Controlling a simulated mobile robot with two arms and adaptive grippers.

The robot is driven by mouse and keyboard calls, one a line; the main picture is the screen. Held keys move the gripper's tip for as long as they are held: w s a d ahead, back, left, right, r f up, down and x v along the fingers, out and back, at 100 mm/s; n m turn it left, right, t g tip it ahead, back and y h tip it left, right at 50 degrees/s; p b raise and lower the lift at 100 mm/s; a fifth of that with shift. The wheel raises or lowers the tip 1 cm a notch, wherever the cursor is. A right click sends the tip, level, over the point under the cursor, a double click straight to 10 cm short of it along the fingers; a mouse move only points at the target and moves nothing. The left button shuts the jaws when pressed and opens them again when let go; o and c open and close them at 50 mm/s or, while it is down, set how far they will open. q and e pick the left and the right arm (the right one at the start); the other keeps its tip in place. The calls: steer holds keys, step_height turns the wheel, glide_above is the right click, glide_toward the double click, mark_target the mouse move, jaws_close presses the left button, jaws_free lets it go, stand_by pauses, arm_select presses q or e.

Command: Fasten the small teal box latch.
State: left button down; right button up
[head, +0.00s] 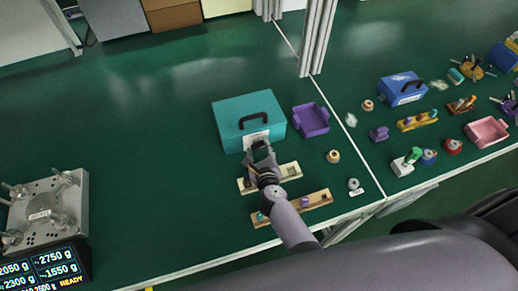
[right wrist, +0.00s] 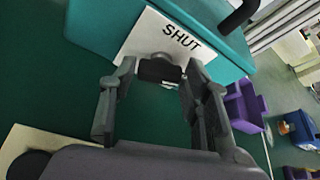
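The small teal box (head: 232,109) stands on the green bench with its lid down and a black handle on top. Its front carries a white label (right wrist: 182,38) reading SHUT. A dark latch piece (right wrist: 160,69) sits at the label's lower edge, with a small metal part below it. My right gripper (head: 259,148) is at the box front; in the right wrist view its fingers (right wrist: 158,82) are spread on either side of the latch piece, apparently not closed on it. Whether the latch is engaged cannot be told. My left gripper is not in view.
A purple tray (head: 311,120) stands close to the right of the box. Two strips with small parts, one cream (head: 288,171) and one wooden (head: 318,199), lie in front. A blue box (head: 396,88) and loose parts stand further right.

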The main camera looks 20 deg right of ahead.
steer(key=o, duration=0.3)
steer(key=v, duration=0.7)
steer(key=shift+s, duration=0.25)
steer(key=shift+c, duration=0.4)
